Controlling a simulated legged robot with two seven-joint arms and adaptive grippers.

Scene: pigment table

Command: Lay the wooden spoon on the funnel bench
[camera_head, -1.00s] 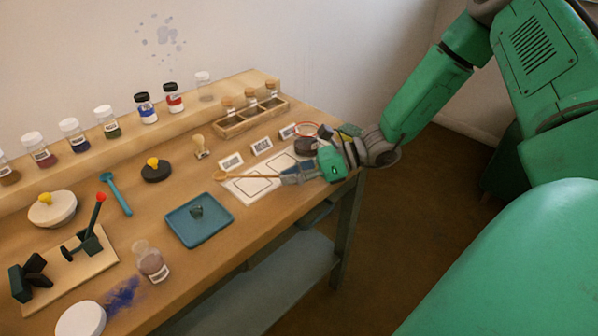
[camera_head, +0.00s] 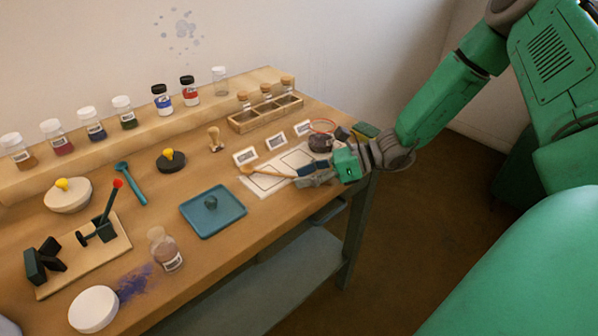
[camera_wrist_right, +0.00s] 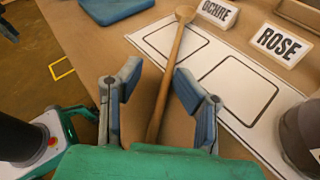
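The wooden spoon (camera_head: 270,173) lies over the white card with outlined boxes (camera_head: 262,187), its bowl toward the left. In the right wrist view, the spoon (camera_wrist_right: 168,75) runs between the two parted fingers of my right gripper (camera_wrist_right: 157,75), closer to the right one. The right gripper (camera_head: 305,177) is open around the handle near the table's right end; I cannot see finger contact. No bench is marked as the funnel bench; a pale wooden board (camera_head: 115,248) with a dark green stand is at the left. My left gripper is not in view.
A blue tray (camera_head: 228,222) with a small dark piece lies left of the card. Label signs (camera_head: 276,141), a dark round pot (camera_head: 320,143) and a wooden rack (camera_head: 250,124) stand behind. A pigment jar (camera_head: 166,250) stands near the front edge. Jars line the back ledge.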

